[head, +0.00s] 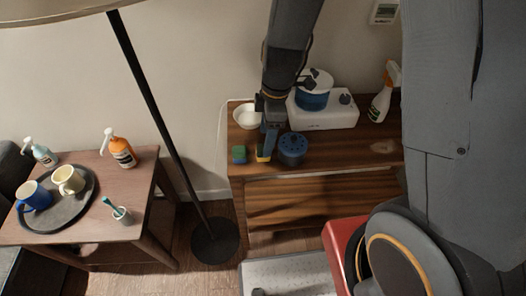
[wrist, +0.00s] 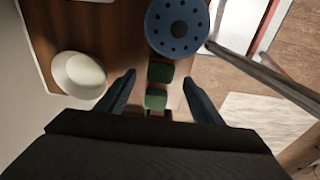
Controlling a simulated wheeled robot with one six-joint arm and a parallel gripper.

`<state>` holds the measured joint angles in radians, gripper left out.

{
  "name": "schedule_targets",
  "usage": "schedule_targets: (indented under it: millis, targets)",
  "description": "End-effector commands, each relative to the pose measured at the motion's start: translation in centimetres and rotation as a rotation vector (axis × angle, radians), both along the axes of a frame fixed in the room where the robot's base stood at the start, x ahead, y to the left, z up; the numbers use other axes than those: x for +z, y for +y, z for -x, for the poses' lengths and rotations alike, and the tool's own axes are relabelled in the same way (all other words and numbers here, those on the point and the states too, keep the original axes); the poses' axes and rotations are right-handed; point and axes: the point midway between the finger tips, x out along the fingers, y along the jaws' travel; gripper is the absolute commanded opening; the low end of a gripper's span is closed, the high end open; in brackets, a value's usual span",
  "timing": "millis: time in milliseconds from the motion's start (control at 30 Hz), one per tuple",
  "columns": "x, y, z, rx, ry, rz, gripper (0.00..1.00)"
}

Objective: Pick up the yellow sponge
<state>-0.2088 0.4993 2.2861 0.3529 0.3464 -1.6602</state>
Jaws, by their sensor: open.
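A small sponge (head: 261,155) with a yellow side lies on the wooden cabinet top, just left of a round blue holder. A second, green block (head: 239,154) lies to its left. In the wrist view both show green upper faces: one nearer the holder (wrist: 160,72), likely the yellow-sided sponge, and one nearer my wrist (wrist: 155,99). My gripper (wrist: 159,77) is open, pointing down, with one finger on each side of the sponge in the picture. It also shows in the head view (head: 267,152), partly covering the sponge. I cannot tell how far the fingertips are above the top.
The round blue holder with holes (head: 292,149) stands close to the right. A white bowl (head: 247,116) is behind left. A white appliance (head: 330,113) with a blue-and-white pot (head: 314,92) and a spray bottle (head: 382,98) stand at the back. A lamp pole (head: 160,115) rises at left.

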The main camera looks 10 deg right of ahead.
Motion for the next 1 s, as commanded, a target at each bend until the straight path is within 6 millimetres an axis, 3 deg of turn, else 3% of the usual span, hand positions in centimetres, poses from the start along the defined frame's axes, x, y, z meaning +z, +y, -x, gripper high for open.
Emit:
schedule_targets:
  millis: [367,700,967,1000]
  targets:
    - [-3.9,0.7,0.2,-0.001,0.002,0.001,0.61]
    - [-4.3,0.8,0.1,0.0,0.0,0.001,0.61]
    - [-4.3,0.8,0.1,0.0,0.0,0.001,0.17]
    - [-4.3,0.8,0.1,0.0,0.0,0.001,0.17]
